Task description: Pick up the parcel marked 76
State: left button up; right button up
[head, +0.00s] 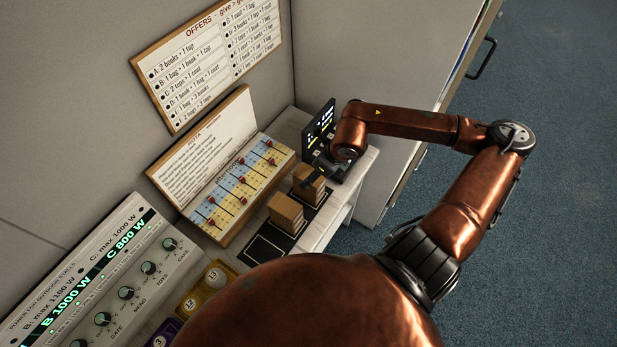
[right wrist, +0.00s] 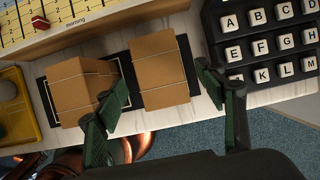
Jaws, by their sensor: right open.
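Two brown cardboard parcels tied with string sit on dark pads on the shelf. One parcel (head: 286,211) is nearer; the other parcel (head: 308,190) is farther back, close to my right gripper (head: 318,173). In the right wrist view they are the left parcel (right wrist: 83,88) and the right parcel (right wrist: 160,70). There my right gripper (right wrist: 157,84) is open, its green fingers on either side of the right parcel. The left finger stands in the gap between the parcels and overlaps the left one in the picture. Contact cannot be told. No number is legible on either parcel. My left gripper is out of view.
A letter keypad (right wrist: 268,45) stands close beside the right finger. A dark display (head: 319,128) stands behind the parcels. A slider board (head: 238,185) is along the wall side. An empty framed pad (head: 265,250) lies in front. A knob panel (head: 125,285) is at lower left.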

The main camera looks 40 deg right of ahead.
jog(key=x, duration=0.3)
jog(key=shift+w+f, duration=0.1)
jog(key=c, duration=1.3)
jog(key=shift+c, duration=0.2)
